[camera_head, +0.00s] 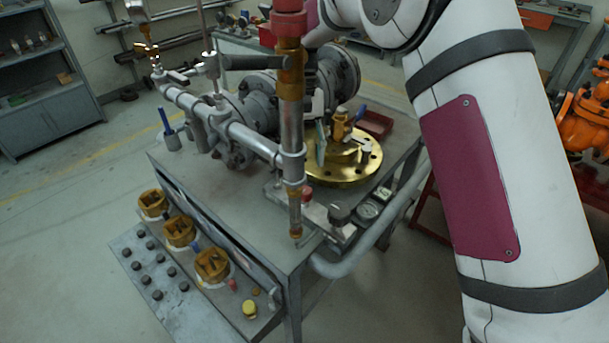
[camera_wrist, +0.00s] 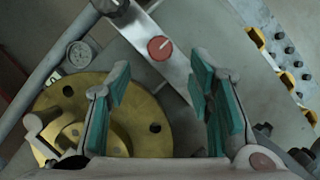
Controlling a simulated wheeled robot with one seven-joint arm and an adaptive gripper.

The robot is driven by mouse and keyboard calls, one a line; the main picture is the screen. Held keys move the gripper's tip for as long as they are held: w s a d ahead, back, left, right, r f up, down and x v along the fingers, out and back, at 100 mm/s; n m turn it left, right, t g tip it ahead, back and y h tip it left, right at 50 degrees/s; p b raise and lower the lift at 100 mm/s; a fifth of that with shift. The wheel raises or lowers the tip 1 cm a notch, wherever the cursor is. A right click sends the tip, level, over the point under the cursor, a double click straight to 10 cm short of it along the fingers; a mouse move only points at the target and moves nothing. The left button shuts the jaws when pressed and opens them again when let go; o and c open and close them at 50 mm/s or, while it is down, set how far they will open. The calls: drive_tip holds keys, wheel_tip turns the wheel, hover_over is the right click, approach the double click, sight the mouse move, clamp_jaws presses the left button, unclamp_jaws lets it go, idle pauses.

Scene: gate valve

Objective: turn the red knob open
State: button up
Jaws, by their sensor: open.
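In the head view the red knob (camera_head: 307,195) is small and partly hidden by the vertical pipe. My gripper (camera_wrist: 160,72) has its two teal-padded fingers spread wide with nothing between them. In the head view one teal pad of my gripper (camera_head: 321,146) shows above the brass flange, behind the pipe; the rest is mostly hidden.
A brass flange (camera_head: 345,168) lies under my gripper. A dark knob (camera_head: 339,212) and a gauge (camera_head: 368,210) sit beside the red knob. A vertical pipe (camera_head: 291,110) stands close by. Brass blocks (camera_head: 180,232) line the bench's front edge.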

drive_tip(key=shift+v, duration=2.35)
